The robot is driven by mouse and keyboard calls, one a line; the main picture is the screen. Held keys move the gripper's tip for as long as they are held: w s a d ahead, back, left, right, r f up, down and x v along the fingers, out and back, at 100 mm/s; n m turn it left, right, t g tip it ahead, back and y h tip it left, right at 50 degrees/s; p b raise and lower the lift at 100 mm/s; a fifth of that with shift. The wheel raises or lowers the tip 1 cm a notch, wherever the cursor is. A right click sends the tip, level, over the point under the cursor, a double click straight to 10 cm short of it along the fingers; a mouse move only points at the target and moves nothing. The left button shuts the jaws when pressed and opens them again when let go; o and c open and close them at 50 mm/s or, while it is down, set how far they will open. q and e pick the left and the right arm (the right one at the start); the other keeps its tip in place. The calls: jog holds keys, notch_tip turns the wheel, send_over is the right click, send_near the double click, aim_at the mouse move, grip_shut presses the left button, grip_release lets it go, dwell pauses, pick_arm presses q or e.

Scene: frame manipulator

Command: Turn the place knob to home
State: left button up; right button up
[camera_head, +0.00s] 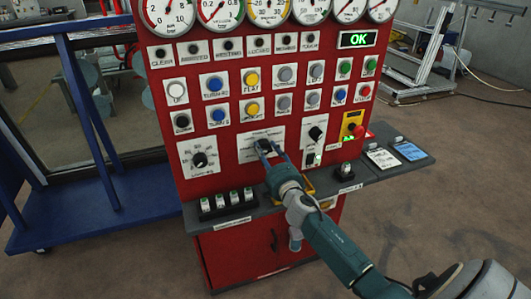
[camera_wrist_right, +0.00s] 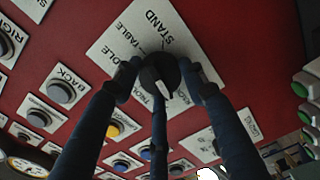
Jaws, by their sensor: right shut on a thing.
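The place knob (camera_wrist_right: 158,72) is a round black knob on a white label plate (camera_wrist_right: 190,50) of the red panel. In the wrist view, words such as STAND and TABLE can be read around it; the rest are partly hidden by my fingers. A pale mark on the knob points toward the bottom of the wrist picture. My right gripper (camera_wrist_right: 165,85) is shut on the knob, with dark blue fingers on both sides and one below. In the head view the right gripper (camera_head: 267,151) reaches the plate from below right. My left gripper is not in view.
Several coloured buttons (camera_head: 252,79) and gauges (camera_head: 268,8) sit above the knob. A black dial (camera_head: 199,160) is to its left. A small black switch (camera_head: 316,133) and a red emergency button (camera_head: 358,131) are to its right. A grey shelf (camera_head: 275,209) juts out below.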

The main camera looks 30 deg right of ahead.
jog(key=n, duration=0.5)
jog(key=shift+s+d+f+n, duration=0.1)
jog(key=shift+d+f+n, duration=0.05)
jog(key=shift+f+n, duration=0.15)
jog(key=n, duration=0.3)
jog(key=n+p, duration=0.1)
jog(key=n, duration=0.1)
jog(key=shift+r, duration=0.25)
jog(key=shift+n, duration=0.3)
jog(key=shift+r, duration=0.1)
jog(key=o, duration=1.1)
jog(key=shift+o, duration=0.3)
jog(key=shift+d, duration=0.1)
jog(key=shift+s+a, duration=0.25)
jog(key=v, duration=1.1)
jog(key=shift+s, duration=0.25)
